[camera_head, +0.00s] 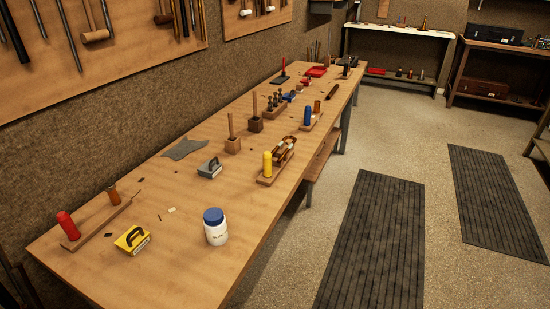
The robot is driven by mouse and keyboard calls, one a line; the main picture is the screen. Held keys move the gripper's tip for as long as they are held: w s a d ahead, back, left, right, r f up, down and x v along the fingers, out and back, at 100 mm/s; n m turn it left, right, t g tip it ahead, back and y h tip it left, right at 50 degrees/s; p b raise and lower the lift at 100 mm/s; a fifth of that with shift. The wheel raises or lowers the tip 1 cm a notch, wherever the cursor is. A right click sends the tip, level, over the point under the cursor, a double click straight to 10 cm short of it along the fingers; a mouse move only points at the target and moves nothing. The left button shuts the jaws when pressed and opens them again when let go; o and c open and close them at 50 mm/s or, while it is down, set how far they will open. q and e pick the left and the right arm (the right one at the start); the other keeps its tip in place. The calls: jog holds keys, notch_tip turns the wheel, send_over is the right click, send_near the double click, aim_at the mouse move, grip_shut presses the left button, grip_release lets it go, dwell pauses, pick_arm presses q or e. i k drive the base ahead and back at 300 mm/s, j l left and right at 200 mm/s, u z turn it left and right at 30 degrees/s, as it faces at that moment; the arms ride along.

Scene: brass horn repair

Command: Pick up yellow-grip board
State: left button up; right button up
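The yellow-grip board (262,180) lies near the front edge of the long wooden workbench, right of its middle. It is a small wooden base with an upright yellow cylindrical grip (267,164) at its near end. Brownish, brass-looking pieces (284,150) sit on the base behind the grip; their details are too small to tell. Neither of my grippers shows in the head view.
The workbench (190,275) also holds a blue-lidded white jar (216,232), a grey handled block (210,169), a yellow handled block (132,241), a red-grip board (98,226) and a blue-grip board (307,117). Dark floor mats (375,240) lie on open floor to the right.

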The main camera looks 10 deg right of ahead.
aim_at(273, 167)
jog(key=i+l+u, duration=0.1)
jog(key=i+l, duration=0.15)
jog(key=i+l+u, duration=0.1)
jog(key=i+l, duration=0.15)
jog(key=l, duration=0.15)
jog(key=i+l+u, duration=0.25)
jog(key=i+l, duration=0.2)
jog(key=l, duration=0.25)
jog(key=i+l+u, duration=0.1)
jog(key=l, duration=0.3)
jog(key=i+l+u, duration=0.1)
jog(key=i+l, duration=0.2)
jog(key=i+l+u, duration=0.1)
jog(key=l, duration=0.45)
jog(key=i+l+u, duration=0.15)
jog(key=l, duration=0.25)
jog(key=l+u, duration=0.35)
jog(key=u, duration=0.15)
jog(key=k+l+u, duration=0.15)
jog(key=l+u, duration=0.3)
jog(key=j, duration=0.1)
